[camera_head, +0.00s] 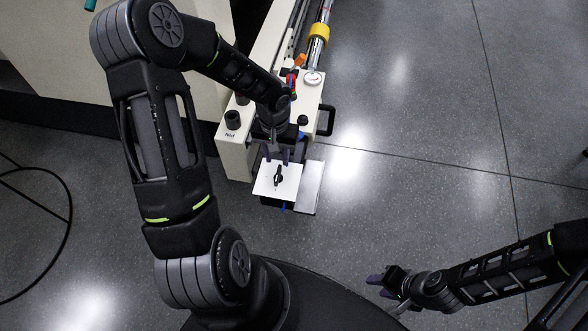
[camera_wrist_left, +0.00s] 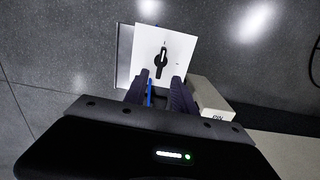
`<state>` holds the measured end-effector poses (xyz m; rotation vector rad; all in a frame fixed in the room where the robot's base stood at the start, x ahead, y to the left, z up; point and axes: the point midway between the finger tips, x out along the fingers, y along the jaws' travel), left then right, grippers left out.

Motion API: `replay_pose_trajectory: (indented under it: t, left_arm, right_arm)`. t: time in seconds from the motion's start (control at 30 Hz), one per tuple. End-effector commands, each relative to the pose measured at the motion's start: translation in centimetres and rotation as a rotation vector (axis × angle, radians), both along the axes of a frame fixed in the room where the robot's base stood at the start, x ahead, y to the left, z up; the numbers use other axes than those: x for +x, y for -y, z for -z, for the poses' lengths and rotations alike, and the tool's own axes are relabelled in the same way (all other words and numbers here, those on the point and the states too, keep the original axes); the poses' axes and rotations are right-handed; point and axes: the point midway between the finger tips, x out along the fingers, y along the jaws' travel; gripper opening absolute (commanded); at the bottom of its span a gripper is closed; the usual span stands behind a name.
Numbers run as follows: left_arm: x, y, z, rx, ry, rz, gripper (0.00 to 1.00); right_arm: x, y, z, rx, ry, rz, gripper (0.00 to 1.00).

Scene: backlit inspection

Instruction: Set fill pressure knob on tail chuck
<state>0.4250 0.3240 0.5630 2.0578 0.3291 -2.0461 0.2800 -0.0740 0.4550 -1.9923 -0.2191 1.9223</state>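The black pointer knob (camera_head: 278,176) sits in the middle of a white square plate (camera_head: 289,188) at the near end of the bench. In the left wrist view the knob (camera_wrist_left: 160,62) has a light mark on its upper part and points roughly up the white plate (camera_wrist_left: 180,40). My left gripper (camera_head: 277,156) is open at the plate's far edge; its dark fingers (camera_wrist_left: 158,88) stand apart with the knob in view between and beyond their tips. I see no contact with the knob. My right gripper (camera_head: 383,285) is low at the right, its purple fingers apart and empty, away from the plate.
The cream bench (camera_head: 235,158) runs away from me, with a gauge (camera_head: 313,78), a yellow collar (camera_head: 319,31) and a black knob (camera_head: 303,120) on it. A black handle (camera_head: 327,121) sticks out at its right. A cable (camera_head: 66,215) lies left. The floor right is clear.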

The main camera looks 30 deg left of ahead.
Motion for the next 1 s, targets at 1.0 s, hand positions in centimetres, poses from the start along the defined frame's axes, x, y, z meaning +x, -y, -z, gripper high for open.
replay_pose_trajectory:
  t: [1.0]
  left_arm:
    - [-0.2, 0.2, 7.5, -0.003, -0.008, -0.02, 0.32]
  right_arm:
    - [0.0, 0.0, 1.6, 0.0, 0.0, 0.0, 0.36]
